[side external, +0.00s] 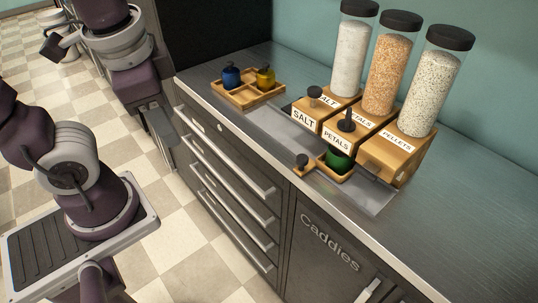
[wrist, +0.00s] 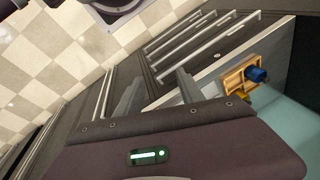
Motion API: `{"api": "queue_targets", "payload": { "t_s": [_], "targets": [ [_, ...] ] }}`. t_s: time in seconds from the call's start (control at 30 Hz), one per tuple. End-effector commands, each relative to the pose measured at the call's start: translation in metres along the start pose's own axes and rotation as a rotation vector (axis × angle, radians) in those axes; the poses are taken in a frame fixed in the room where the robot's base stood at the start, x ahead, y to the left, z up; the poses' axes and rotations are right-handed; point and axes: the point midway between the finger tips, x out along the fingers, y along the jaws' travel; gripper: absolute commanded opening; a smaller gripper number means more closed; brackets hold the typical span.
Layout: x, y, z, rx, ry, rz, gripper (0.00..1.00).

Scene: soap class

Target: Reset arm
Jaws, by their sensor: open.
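My gripper (side external: 163,150) hangs in front of the drawer fronts, to the left of the counter's front edge, pointing down. In the wrist view my gripper (wrist: 156,92) shows two grey fingers spread apart with nothing between them. A wooden caddy (side external: 248,100) sits on the counter's far left part, holding a blue bottle (side external: 231,77) and a yellow bottle (side external: 265,77). The caddy also shows in the wrist view (wrist: 232,80). A green container (side external: 339,161) sits in a small wooden holder (side external: 336,175) below the dispensers. My gripper is apart from all of these.
Dispensers labelled SALT (side external: 352,55), PETALS (side external: 386,75) and PELLETS (side external: 433,90) stand along the counter's back. A shallow metal tray (side external: 372,195) lies before them. Drawers with bar handles (side external: 232,160) and a Caddies cabinet (side external: 330,240) are below. The counter's right part is clear.

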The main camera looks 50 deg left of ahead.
Motion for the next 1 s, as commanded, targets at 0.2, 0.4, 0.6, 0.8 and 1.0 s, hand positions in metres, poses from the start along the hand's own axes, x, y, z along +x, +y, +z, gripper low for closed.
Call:
{"api": "queue_targets", "payload": {
  "t_s": [0.2,0.4,0.6,0.8,1.0],
  "targets": [
    [-0.023,0.007,-0.004,-0.346,0.288,0.09,0.45],
    [-0.025,0.007,-0.005,-0.374,0.313,0.099,0.45],
    [-0.025,0.007,-0.005,-0.371,0.312,0.098,0.45],
    [-0.025,0.007,-0.005,-0.369,0.311,0.097,0.45],
    [-0.025,0.007,-0.005,-0.368,0.311,0.097,0.45]
  ]
}}
